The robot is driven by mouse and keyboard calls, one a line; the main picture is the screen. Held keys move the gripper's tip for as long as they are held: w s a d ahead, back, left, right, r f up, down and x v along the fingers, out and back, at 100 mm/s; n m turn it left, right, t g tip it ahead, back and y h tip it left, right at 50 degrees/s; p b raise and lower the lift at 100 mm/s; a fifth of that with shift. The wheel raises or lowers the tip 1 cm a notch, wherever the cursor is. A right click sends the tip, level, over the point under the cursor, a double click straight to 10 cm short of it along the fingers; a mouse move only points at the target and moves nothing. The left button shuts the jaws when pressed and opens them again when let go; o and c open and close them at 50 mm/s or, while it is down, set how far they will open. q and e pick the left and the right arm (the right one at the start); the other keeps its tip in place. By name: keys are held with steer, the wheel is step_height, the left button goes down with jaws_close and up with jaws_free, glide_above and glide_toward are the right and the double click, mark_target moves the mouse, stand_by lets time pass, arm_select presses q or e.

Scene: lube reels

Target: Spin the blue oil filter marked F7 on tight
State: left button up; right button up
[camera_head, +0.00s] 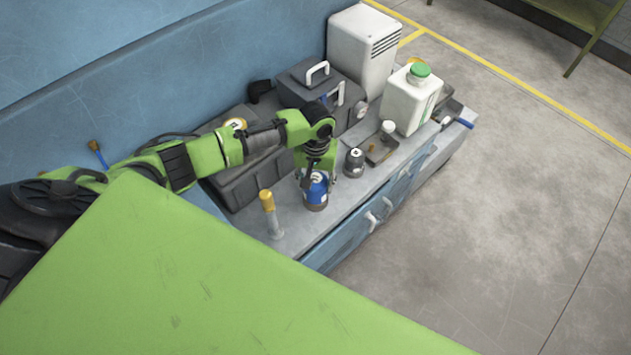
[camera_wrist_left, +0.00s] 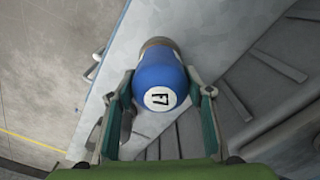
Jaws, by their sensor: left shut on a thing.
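The blue oil filter (camera_head: 317,190) stands upright on the grey bench, low down near its front edge. In the left wrist view the filter (camera_wrist_left: 158,75) shows a round white label that reads like F7. A grey-brown base or collar (camera_wrist_left: 158,42) shows at its far end; whether thread is engaged there is hidden. My left gripper (camera_head: 316,180) comes down from above and is shut on the filter, with a finger on each side. Its fingers also show in the left wrist view (camera_wrist_left: 158,95). My right gripper is not in view.
A dark small canister (camera_head: 354,163) stands close right of the filter. A yellow-capped tool (camera_head: 270,212) stands to its left. A dark grey case (camera_head: 250,180) lies behind. A white jug with green cap (camera_head: 410,100) and a tray (camera_head: 382,148) are farther right. Blue drawers (camera_head: 345,240) face the open floor.

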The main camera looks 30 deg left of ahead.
arm_select(q)
steer(key=shift+f, duration=0.6)
steer(key=o, duration=1.1)
steer(key=shift+c, duration=0.2)
step_height(320, 180, up, 12)
steer(key=shift+r, duration=0.1)
